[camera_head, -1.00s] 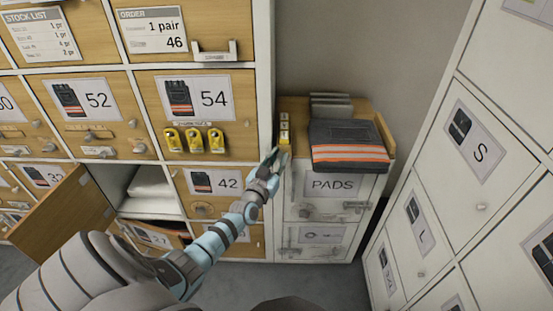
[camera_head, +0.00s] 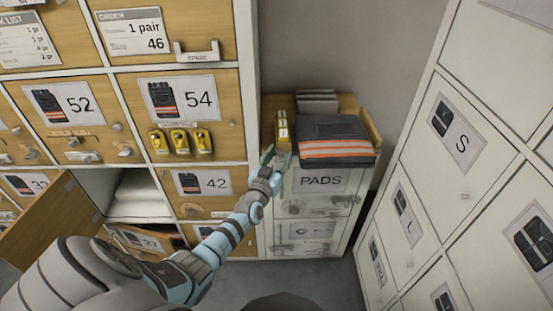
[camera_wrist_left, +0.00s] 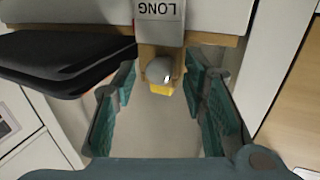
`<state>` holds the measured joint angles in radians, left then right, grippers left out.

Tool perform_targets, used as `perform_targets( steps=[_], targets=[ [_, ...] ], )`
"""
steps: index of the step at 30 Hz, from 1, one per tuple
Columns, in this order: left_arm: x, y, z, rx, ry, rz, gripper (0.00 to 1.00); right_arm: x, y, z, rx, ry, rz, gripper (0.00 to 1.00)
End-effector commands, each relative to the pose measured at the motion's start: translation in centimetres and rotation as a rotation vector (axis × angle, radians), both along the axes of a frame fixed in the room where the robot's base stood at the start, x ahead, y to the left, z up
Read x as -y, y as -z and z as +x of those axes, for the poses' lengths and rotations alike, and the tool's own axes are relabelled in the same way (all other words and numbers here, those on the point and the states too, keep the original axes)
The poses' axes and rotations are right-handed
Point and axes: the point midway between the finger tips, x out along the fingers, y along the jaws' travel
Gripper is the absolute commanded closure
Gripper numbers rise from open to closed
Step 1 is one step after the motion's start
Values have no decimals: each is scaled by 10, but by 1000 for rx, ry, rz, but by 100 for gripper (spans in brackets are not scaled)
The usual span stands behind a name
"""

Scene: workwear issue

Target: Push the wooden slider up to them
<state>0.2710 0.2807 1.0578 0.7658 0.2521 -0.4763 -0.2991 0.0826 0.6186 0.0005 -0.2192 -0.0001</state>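A small yellow-and-wood piece with pale marks on top (camera_head: 283,128) sits on the low cabinet, close to the left of a folded dark garment with orange stripes (camera_head: 336,140). I take it for the wooden slider. My right gripper is out of view.
Grey folded items (camera_head: 317,102) lie behind the garment on the cabinet, above the drawer marked PADS (camera_head: 320,181). A tall drawer wall stands close on the left, with an open drawer (camera_head: 45,222) low down. White lockers (camera_head: 455,150) stand on the right.

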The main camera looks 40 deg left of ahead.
Motion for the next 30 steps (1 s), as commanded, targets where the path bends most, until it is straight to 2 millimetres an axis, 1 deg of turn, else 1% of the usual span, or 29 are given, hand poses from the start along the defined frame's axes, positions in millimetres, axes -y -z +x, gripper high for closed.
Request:
perform_targets(
  steps=[2, 5, 9, 12, 15, 18, 24, 25, 28, 30],
  targets=[
    [1, 1, -7, 0, -1, -1, 61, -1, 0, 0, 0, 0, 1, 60],
    [6, 1, -25, 0, 1, -2, 61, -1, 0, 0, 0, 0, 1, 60],
    [18, 1, -64, -2, 4, -4, 61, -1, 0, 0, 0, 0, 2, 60],
    [24, 1, -89, -3, 3, -3, 61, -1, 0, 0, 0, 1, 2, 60],
    [28, 1, -106, -3, 2, -1, 61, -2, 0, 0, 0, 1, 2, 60],
    [30, 0, -114, -2, 1, -1, 61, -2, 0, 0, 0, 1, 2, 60],
    [31, 0, -115, -1, 1, -1, 61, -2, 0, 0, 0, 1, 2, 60],
    [30, 0, -115, -1, 1, -1, 62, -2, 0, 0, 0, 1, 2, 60],
    [28, 4, -115, 11, -1, -29, 78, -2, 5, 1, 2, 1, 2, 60],
    [21, 13, -117, 49, -7, -118, 90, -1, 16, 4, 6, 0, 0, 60]
  ],
)
